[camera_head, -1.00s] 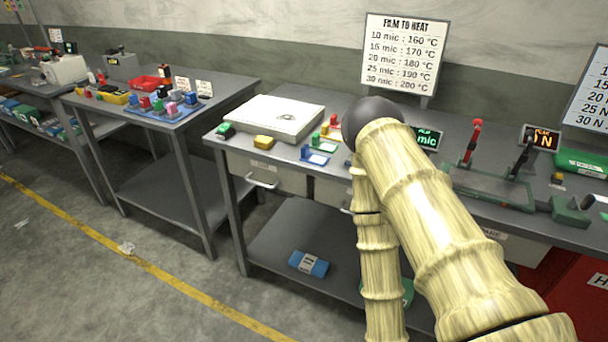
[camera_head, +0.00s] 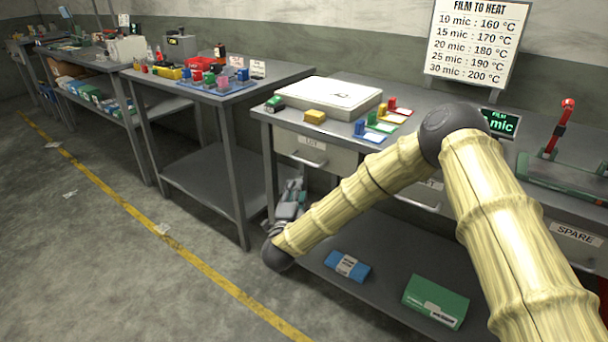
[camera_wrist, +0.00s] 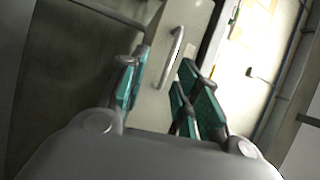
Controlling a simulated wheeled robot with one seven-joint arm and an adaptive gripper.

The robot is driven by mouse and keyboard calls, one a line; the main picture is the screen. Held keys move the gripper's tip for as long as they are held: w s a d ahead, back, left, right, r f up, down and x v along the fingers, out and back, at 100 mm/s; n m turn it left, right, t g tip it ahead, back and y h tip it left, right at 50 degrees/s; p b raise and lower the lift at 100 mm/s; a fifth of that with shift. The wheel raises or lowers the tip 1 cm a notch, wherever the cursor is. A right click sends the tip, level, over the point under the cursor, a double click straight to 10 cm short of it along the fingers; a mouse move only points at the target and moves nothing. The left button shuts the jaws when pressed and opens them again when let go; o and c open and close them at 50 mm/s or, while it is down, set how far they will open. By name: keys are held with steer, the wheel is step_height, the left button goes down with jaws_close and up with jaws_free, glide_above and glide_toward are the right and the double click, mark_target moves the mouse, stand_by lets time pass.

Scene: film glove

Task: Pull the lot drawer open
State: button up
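The lot drawer (camera_head: 318,150) is a pale drawer front marked LOT under the left end of the workbench. It looks shut. Its bar handle (camera_head: 308,159) shows below the label. In the wrist view the drawer front (camera_wrist: 185,20) is tilted, and the pale handle (camera_wrist: 172,57) lies ahead, between the lines of my fingers. My gripper (camera_head: 291,192) is below the drawer, by the bench's left front leg. In the wrist view my gripper (camera_wrist: 163,62) has its teal-padded fingers apart, with nothing held. Whether a fingertip touches the handle cannot be told.
A white scale-like box (camera_head: 330,96), a yellow block (camera_head: 315,116) and coloured stamps stand on the bench top. A second drawer shows partly behind my arm. The lower shelf holds a blue pack (camera_head: 348,266) and a green box (camera_head: 436,301).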

mark_target(304, 162)
steer(key=shift+m+h, duration=0.5)
steer(key=shift+m, duration=0.3)
steer(key=x, duration=0.4)
steer(key=r+x, duration=0.1)
steer(key=x, duration=0.3)
steer(key=r+x, duration=0.1)
steer(key=x, duration=0.3)
steer(key=shift+s, duration=0.1)
steer(key=shift+a, duration=0.1)
jaws_close()
